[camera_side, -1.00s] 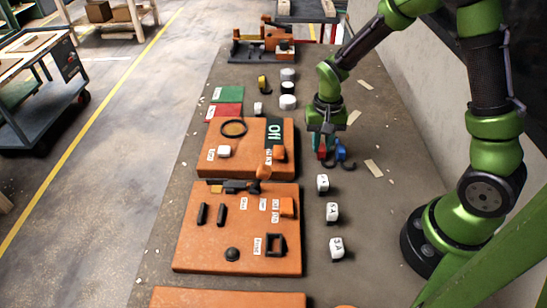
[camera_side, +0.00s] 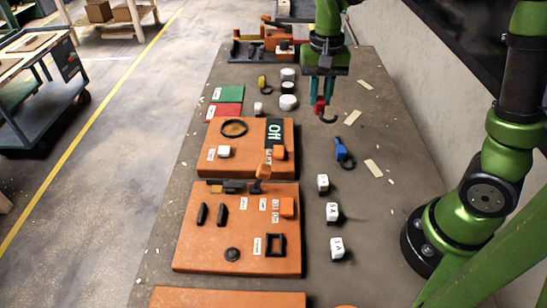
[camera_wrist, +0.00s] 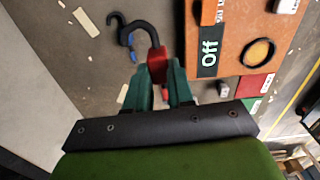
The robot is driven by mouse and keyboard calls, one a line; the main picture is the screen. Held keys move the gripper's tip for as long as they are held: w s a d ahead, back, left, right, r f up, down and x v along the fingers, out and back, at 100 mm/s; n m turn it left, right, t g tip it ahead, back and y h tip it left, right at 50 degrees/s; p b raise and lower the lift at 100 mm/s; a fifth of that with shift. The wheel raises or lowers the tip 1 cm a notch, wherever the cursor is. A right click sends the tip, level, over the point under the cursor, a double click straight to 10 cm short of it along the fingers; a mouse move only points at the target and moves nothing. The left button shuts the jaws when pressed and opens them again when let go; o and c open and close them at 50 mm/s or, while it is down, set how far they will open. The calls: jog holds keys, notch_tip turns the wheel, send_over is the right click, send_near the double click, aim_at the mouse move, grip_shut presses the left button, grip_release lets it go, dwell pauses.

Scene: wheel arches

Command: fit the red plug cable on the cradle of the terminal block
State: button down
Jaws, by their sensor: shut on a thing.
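My gripper (camera_side: 319,100) is shut on the red plug cable (camera_side: 320,104) and holds it in the air above the table, beyond the blue plug. In the wrist view the red plug (camera_wrist: 157,64) sits between the green fingertips, with its black hooked cable (camera_wrist: 140,25) pointing away from the gripper. The terminal block is not labelled plainly enough to tell; the near orange board (camera_side: 240,258) carries black parts, a square black frame (camera_side: 275,245) and small white labels. The far orange board (camera_side: 185,165) has a black ring and an "Off" sign (camera_side: 274,133).
A blue plug cable (camera_side: 341,150) lies on the table right of the boards. Several white lettered cubes (camera_side: 332,212) stand in a row nearer. White and black cylinders (camera_side: 288,102) stand left of my gripper. Green and red cards (camera_side: 228,94) lie at the left edge.

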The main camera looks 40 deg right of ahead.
jog(key=w+a, duration=0.2)
jog(key=a, duration=2.9)
jog(key=shift+m, duration=0.3)
jog(key=shift+d+f, duration=0.15)
jog(key=shift+f, duration=2.95)
jog(key=shift+d+f, duration=0.15)
jog(key=shift+f, duration=2.95)
jog(key=shift+f, duration=0.2)
jog(key=c, duration=0.9)
grip_release()
